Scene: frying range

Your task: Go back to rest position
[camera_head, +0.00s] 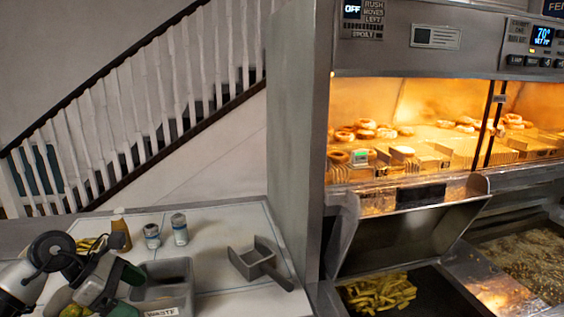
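My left arm comes in at the lower left, and its gripper (122,290) is over the white counter, close to the left side of a grey waste bin (178,295). Dark green parts show at its end, but the angle does not show clearly whether the fingers are apart or together. I see nothing clearly held in it. My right gripper is not in view. A grey scoop (262,264) lies on the counter, apart from the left gripper.
Two small shakers (180,230) and a brownish bottle (121,236) stand behind the bin. To the right, a metal heated cabinet (298,130) holds round fried food. Fries (379,293) lie in a dark tray below it. The counter around the scoop is clear.

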